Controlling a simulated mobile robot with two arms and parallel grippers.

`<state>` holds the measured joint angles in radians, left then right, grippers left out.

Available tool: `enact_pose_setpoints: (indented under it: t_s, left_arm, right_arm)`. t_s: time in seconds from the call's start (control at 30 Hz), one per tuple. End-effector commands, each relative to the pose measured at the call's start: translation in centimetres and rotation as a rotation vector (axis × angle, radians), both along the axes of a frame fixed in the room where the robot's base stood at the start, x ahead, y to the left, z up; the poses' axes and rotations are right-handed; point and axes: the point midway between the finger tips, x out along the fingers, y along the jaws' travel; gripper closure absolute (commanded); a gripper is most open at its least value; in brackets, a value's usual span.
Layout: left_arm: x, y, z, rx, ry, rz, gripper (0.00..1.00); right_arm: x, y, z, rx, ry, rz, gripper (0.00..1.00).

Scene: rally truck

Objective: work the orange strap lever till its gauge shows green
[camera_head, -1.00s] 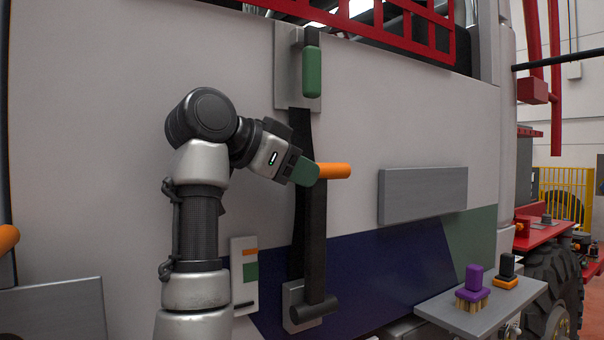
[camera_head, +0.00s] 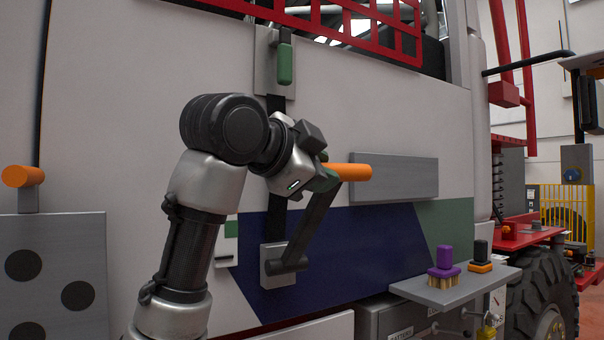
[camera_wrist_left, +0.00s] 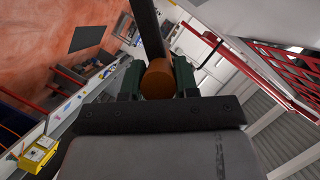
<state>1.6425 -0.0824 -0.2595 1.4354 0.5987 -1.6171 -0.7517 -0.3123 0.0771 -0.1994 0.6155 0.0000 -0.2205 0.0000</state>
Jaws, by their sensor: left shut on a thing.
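The orange strap lever handle (camera_head: 350,172) sits at the end of a dark lever arm (camera_head: 313,224), which tilts out from its grey bracket (camera_head: 277,280) low on the truck's side. My left gripper (camera_head: 327,174) is shut on the handle. The left wrist view shows the handle's round end (camera_wrist_left: 158,82) between the green fingers.
A grey shelf (camera_head: 462,283) at the lower right bears a purple brush (camera_head: 444,262) and a black-and-orange item (camera_head: 481,256). A grey board with another orange handle (camera_head: 22,176) stands at the left. A flat grey panel (camera_head: 385,180) is behind the lever.

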Motion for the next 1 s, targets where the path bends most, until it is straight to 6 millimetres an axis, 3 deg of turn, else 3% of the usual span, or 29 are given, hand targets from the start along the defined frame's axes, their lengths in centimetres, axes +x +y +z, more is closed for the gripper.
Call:
enact_pose_setpoints:
  t_s: [0.03, 0.3, 0.87, 0.9, 1.0]
  left_arm:
    - [-0.6, -0.5, -1.1, 0.022, -0.031, -0.005, 1.00]
    - [-2.0, -1.5, -2.6, 0.085, -0.120, -0.005, 1.00]
    - [-2.4, -1.8, -2.9, 0.104, -0.145, -0.005, 1.00]
    - [-2.4, -1.8, -2.9, 0.104, -0.145, -0.005, 0.69]
    - [-2.4, -1.7, -2.9, 0.103, -0.145, -0.004, 0.54]
  right_arm:
    - [0.3, 0.4, -1.3, 0.005, -0.004, -0.001, 0.43]
    - [1.9, 0.5, -3.1, 0.007, -0.029, 0.000, 0.43]
    - [1.0, -0.3, -3.4, -0.003, -0.015, 0.003, 0.43]
    - [1.0, -0.3, -3.4, -0.003, -0.015, 0.003, 0.43]
    - [1.0, -0.3, -3.4, -0.003, -0.015, 0.003, 0.43]
